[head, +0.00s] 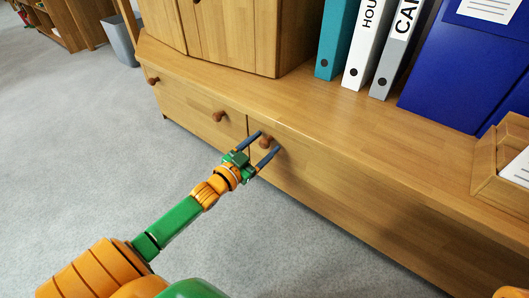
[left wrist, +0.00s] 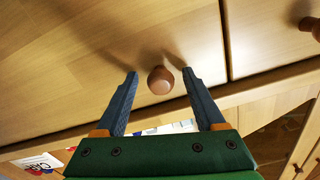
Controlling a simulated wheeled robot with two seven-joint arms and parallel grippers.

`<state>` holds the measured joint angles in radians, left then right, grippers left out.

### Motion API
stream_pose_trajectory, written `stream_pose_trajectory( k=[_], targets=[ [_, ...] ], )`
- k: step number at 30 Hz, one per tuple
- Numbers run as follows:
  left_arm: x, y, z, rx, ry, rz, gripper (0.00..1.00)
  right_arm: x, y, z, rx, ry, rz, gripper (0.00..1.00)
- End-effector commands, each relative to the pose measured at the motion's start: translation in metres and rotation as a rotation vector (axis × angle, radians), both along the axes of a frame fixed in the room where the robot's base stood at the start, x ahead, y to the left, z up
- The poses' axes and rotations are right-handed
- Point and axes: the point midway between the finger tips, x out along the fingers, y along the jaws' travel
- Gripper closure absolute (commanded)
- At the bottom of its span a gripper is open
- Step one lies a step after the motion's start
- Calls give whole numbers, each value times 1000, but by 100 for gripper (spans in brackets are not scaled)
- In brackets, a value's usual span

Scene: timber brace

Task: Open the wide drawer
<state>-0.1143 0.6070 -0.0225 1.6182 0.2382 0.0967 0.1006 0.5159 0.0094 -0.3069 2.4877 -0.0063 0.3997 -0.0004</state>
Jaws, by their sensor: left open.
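The wide drawer (head: 330,190) is the long wooden front right of a vertical seam, low in the cabinet. It looks closed, flush with the front beside it. Its round brown knob (head: 266,142) sits near the seam. My left gripper (head: 267,141) is open, with one blue finger on each side of this knob. In the left wrist view the knob (left wrist: 160,80) lies between the fingertips, with a gap on both sides. The wide drawer's front (left wrist: 90,50) fills the area left of the seam there. My right gripper is not in view.
Two more knobs, a middle one (head: 218,116) and a far left one (head: 153,81), are on the front left of the seam. Binders (head: 368,45) and a wooden tray (head: 484,180) stand on the cabinet top. The grey carpet (head: 90,150) before the cabinet is clear.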

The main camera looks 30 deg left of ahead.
Motion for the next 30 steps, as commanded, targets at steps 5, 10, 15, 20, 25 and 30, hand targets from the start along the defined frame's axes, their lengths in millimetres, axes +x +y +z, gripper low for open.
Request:
stream_pose_trajectory(
  k=[5,10,15,20,25,30],
  targets=[
    [6,0,0,0,1,1,29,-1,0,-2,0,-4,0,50],
    [5,0,0,0,2,1,43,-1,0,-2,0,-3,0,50],
    [5,0,0,0,2,1,88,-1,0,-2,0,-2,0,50],
    [5,0,0,0,3,1,100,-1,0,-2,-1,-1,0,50],
    [5,0,0,1,3,1,100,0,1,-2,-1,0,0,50],
    [5,0,0,1,3,1,100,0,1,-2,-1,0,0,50]
  ],
)
